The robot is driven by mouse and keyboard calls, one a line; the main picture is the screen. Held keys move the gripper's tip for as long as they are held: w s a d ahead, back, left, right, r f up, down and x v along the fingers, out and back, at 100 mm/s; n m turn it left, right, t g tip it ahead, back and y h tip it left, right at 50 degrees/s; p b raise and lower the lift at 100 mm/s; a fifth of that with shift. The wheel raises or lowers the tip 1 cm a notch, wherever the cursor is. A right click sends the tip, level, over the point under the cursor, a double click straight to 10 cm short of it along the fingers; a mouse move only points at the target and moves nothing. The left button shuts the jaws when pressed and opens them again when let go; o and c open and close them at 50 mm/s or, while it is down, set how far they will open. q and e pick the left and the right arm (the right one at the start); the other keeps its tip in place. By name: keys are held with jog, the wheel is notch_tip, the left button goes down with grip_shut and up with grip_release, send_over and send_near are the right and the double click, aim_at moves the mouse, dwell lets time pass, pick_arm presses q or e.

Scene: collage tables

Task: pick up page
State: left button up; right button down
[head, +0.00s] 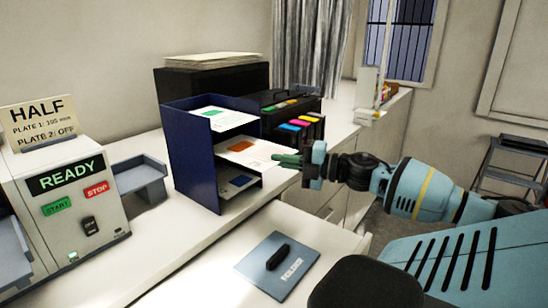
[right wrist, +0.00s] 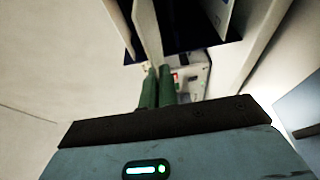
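A white page with an orange mark (head: 243,147) lies on the middle shelf of a dark blue paper rack (head: 196,168) and sticks out of its open right side. My right gripper (head: 287,160) is at the page's outer corner, with its green fingers close together on it. In the right wrist view the fingers (right wrist: 158,78) nearly meet, and the page's edge (right wrist: 147,35) runs down between their tips. Another page with a green mark (head: 215,117) lies on the top shelf, and a bluish sheet (head: 237,183) lies on the lowest. My left gripper is out of view.
A machine with READY, START and STOP labels (head: 75,215) stands at the left, beside a grey tray (head: 140,178). A blue plate with a black handle (head: 278,265) lies on the front counter. A black printer with coloured cartridges (head: 290,115) stands behind the rack.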

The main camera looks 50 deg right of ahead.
jog(key=s+d, duration=0.1)
jog(key=s, duration=1.7)
jog(key=shift+s+d, duration=0.3)
